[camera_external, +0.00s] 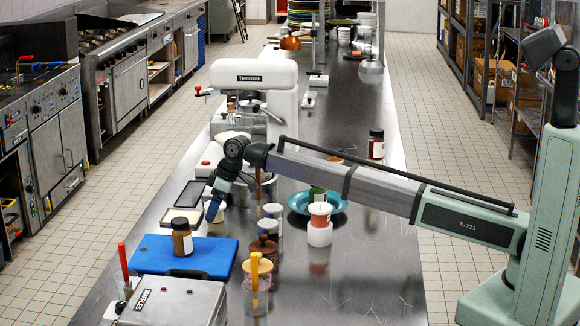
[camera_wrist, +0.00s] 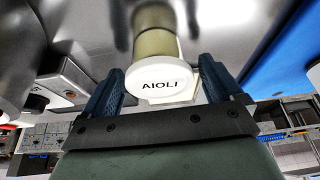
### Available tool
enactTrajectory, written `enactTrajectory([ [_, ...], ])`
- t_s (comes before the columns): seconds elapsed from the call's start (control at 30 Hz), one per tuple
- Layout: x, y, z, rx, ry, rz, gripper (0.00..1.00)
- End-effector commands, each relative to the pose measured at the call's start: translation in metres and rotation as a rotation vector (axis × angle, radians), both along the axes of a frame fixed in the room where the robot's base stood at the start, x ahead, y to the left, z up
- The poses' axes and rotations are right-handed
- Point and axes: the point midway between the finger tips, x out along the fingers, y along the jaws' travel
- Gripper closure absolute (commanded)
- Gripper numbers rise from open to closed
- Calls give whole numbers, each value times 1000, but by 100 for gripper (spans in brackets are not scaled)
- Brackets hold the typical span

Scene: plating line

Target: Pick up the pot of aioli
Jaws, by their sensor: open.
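The pot of aioli (camera_wrist: 155,42) shows in the wrist view, a yellow-green pot with a round white lid marked AIOLI facing me. My gripper (camera_wrist: 161,74) is open, with one blue finger on each side of the lid and a gap visible at the left finger. I cannot tell whether the right finger touches the pot. In the external view my gripper (camera_external: 213,207) points down low over the steel counter (camera_external: 350,260), just behind the blue board. I cannot pick out the aioli pot for certain there, among the pots and my wrist.
A blue board (camera_external: 212,250) bears a brown jar (camera_external: 182,238) in front of my gripper. Several lidded pots, including a brown-lidded one (camera_external: 264,246), crowd its right. A turquoise plate (camera_external: 338,206) lies farther right. A stand mixer (camera_external: 254,76) stands behind. The front-right counter is clear.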

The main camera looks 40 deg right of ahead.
Motion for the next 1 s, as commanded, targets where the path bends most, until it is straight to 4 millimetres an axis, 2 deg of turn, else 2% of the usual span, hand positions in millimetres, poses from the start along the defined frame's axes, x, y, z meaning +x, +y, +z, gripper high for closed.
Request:
enactTrajectory([
  [0.17, 0, 0, 0, 0, 0, 0, 9],
  [0.7, 0, 0, 1, 0, 0, 0, 60],
  [1.0, 0, 0, 5, 1, -1, 0, 61],
])
